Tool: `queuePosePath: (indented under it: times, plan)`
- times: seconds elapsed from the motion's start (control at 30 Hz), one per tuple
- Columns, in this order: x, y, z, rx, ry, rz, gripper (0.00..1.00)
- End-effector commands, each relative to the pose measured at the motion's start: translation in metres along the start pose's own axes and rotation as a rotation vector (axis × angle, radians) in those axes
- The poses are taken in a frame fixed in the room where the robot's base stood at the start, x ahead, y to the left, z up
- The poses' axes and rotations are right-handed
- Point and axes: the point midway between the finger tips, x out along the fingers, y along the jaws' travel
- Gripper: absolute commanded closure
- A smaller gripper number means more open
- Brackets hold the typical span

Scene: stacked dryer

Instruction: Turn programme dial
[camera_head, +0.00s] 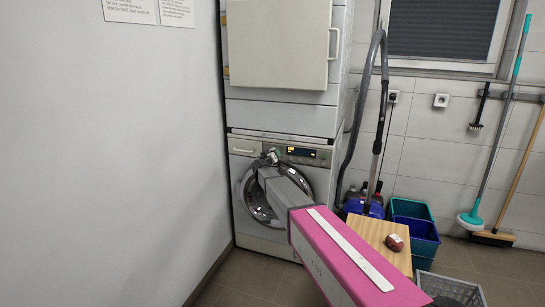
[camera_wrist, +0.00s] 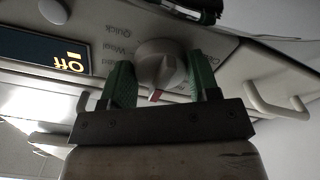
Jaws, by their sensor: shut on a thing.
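The programme dial (camera_wrist: 162,58) is a round pale knob on the washer's control panel. It fills the middle of the wrist view, with a small red mark near its lower edge. My gripper (camera_wrist: 160,68) has its two green fingers on either side of the dial, shut on it. The display (camera_wrist: 50,55) beside it reads "Off". In the head view, my gripper (camera_head: 271,155) reaches the panel of the lower machine (camera_head: 240,180), left of the lit display (camera_head: 301,152). There the dial is hidden behind my gripper.
A drawer handle (camera_wrist: 280,108) sticks out near the fingers. The upper machine (camera_head: 280,115) stands above. At right are a vacuum hose (camera_head: 352,140), a wooden surface (camera_head: 377,236) with a dark reddish object (camera_head: 394,242), and blue-green bins (camera_head: 412,209).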

Motion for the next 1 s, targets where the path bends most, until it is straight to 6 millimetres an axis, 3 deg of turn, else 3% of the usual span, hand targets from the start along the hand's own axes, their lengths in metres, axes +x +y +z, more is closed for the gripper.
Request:
queuePosePath:
  times: [0.03, 0.07, 0.1, 0.13, 0.57, 0.77, 1.0]
  plan:
    - [-0.001, 0.000, 0.001, 0.001, -0.001, 0.000, 0.68]
    - [-0.001, 0.000, 0.001, 0.001, -0.001, 0.000, 0.38]
    - [-0.001, 0.000, 0.001, 0.001, -0.001, 0.000, 0.25]
    - [-0.001, 0.000, 0.001, 0.001, -0.001, 0.000, 0.19]
    - [-0.007, 0.001, 0.000, 0.001, 0.000, 0.000, 0.19]
    - [-0.033, 0.002, 0.001, 0.001, 0.000, -0.001, 0.19]
    - [-0.079, 0.002, 0.001, 0.001, 0.000, -0.001, 0.19]
